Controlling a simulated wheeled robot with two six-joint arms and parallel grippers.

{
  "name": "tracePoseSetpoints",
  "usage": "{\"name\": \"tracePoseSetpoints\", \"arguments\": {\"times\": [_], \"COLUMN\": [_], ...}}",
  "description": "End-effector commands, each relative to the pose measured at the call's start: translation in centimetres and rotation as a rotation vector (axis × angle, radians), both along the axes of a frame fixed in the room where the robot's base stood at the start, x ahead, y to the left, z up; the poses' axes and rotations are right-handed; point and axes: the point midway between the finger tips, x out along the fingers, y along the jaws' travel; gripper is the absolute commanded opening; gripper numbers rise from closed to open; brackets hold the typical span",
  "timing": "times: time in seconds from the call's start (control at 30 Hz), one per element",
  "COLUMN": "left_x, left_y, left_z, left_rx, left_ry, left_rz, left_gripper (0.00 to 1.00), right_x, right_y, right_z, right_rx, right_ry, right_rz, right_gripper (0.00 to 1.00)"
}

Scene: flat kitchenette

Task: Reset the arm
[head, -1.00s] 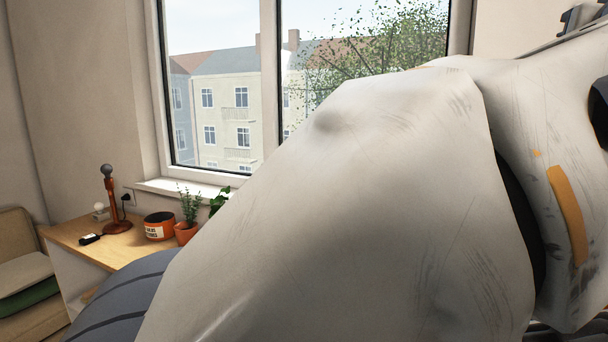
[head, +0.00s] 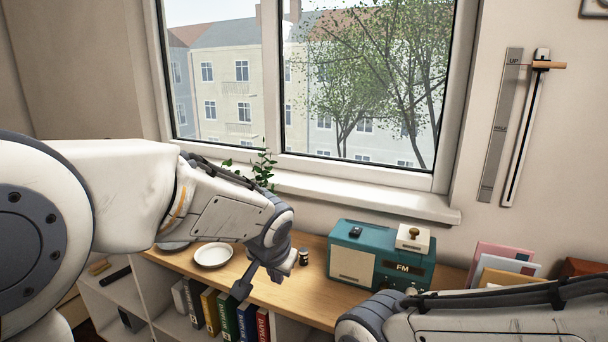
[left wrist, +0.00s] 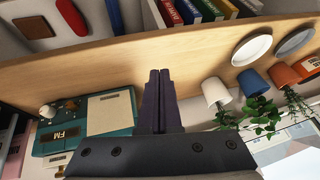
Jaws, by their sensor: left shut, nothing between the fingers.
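My left arm reaches in from the left over the wooden shelf top (head: 318,300). My left gripper (head: 241,289) points down near the shelf's front edge, right of the white plate, and holds nothing. In the left wrist view its two dark fingers (left wrist: 160,74) lie together, shut, with the shelf behind them. My right arm crosses the bottom right of the head view, in front of the radio; its gripper is not in view.
A teal radio (head: 347,239) stands right of my left gripper, with a small dark jar (head: 304,257) between. A white plate (head: 213,266) lies left of it. Books (head: 227,316) stand below the shelf top. Potted plants (left wrist: 255,83) show in the wrist view. A window is behind.

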Motion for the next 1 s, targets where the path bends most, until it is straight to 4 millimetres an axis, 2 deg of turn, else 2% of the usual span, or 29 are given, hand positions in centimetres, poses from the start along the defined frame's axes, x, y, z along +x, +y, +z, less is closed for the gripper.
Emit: {"name": "tracePoseSetpoints", "arguments": {"times": [0.03, 0.2, 0.4, 0.6, 0.63, 1.0], "left_x": [-1.4, -5.7, -10.3, -14.8, -14.5, -16.0], "left_y": [2.6, 7.3, 10.9, 13.3, 12.7, 8.9], "left_z": [-1.8, -5.9, -9.0, -11.5, -12.4, -16.9], "left_rx": [-0.014, -0.061, -0.112, -0.157, -0.153, -0.136], "left_ry": [0.047, 0.149, 0.228, 0.288, 0.286, 0.326], "left_rz": [0.051, 0.163, 0.282, 0.397, 0.373, 0.251], "left_gripper": [0.00, 0.00, 0.00, 0.00, 0.00, 0.00], "right_x": [0.0, 0.0, 0.0, 0.0, 0.0, 0.0], "right_y": [0.0, 0.0, 0.0, 0.0, 0.0, 0.0], "right_z": [0.0, 0.0, 0.0, 0.0, -1.2, -7.0], "right_rx": [0.000, 0.000, 0.000, 0.000, 0.001, 0.000], "right_ry": [0.000, 0.000, 0.000, 0.000, -0.001, 0.000], "right_rz": [0.000, 0.000, 0.000, 0.000, 0.000, 0.000], "right_gripper": [0.61, 0.61, 0.61, 0.61, 0.61, 0.61]}}
